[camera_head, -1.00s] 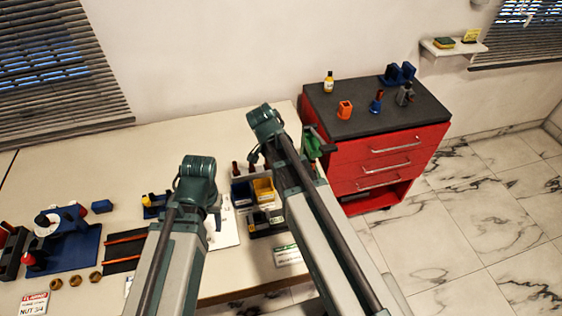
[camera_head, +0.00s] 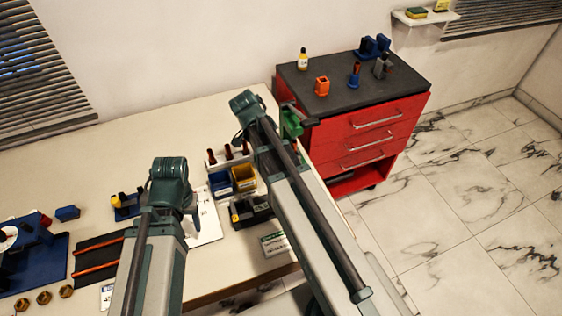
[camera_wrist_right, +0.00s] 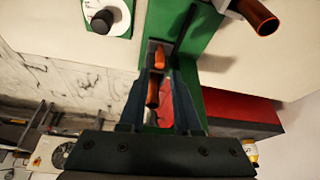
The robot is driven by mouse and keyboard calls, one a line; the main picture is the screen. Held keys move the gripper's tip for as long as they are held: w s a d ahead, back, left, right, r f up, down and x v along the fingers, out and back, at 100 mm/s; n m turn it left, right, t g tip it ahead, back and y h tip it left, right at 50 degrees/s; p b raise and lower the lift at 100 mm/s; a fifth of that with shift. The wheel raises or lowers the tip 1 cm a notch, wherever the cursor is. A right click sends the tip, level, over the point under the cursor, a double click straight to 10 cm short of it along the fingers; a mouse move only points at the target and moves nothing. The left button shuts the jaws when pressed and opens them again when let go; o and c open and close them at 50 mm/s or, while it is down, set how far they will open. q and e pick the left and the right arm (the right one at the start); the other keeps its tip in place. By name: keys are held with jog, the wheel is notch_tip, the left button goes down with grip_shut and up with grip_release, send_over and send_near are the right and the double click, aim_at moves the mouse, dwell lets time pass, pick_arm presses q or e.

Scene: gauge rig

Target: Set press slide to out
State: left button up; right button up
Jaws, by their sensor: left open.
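A green machine (camera_head: 291,122), which looks like the press, stands at the right end of the bench, partly hidden by my right arm. In the right wrist view its green body (camera_wrist_right: 213,45) has a dark slot with an orange piece (camera_wrist_right: 160,58) in it. My right gripper (camera_wrist_right: 160,72) points at this slot, its fingers apart on either side of the orange piece. I cannot tell whether they touch it. My left gripper (camera_head: 193,200) is open over the bench near a white sheet, largely hidden by its own arm.
Blue and yellow bins (camera_head: 243,178) and dark red-topped tools stand between my arms. A blue rig (camera_head: 35,265) and several brass nuts lie at left. A red drawer cabinet (camera_head: 365,140) stands right of the bench. The floor at right is clear.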

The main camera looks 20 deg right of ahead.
pick_arm(q)
jog(key=shift+f+b, duration=2.35)
jog(key=shift+f, duration=0.5)
pick_arm(e)
jog(key=shift+x, duration=3.15)
grip_shut()
